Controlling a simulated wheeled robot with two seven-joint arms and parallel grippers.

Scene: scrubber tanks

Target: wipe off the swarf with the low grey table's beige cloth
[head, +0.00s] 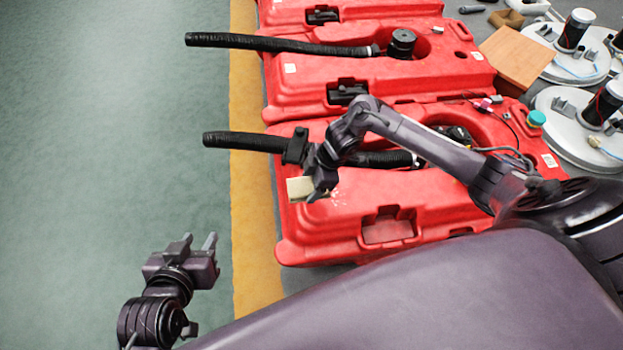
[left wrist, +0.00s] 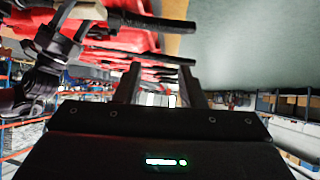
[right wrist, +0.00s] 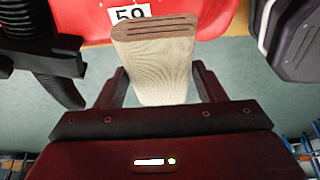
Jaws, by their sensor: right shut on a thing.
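The beige cloth (head: 299,189), a thick folded pad with a brown edge, is held in my right gripper (head: 318,190). It sits at the left end of the nearest red tank (head: 285,228); I cannot tell whether it touches the surface. In the right wrist view the cloth (right wrist: 160,68) stands out between the fingers. Pale specks that look like swarf (head: 339,198) lie on the tank just right of the gripper, partly hidden by it. My left gripper (head: 200,245) is open and empty over the green floor, left of the tank. The low grey table is not identifiable.
A black hose (head: 245,142) runs along the tank just behind my right gripper. More red tanks (head: 385,75) stand behind. A brown board (head: 517,56) and round white lids (head: 570,120) are at the right. The floor at the left (head: 110,130) is clear.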

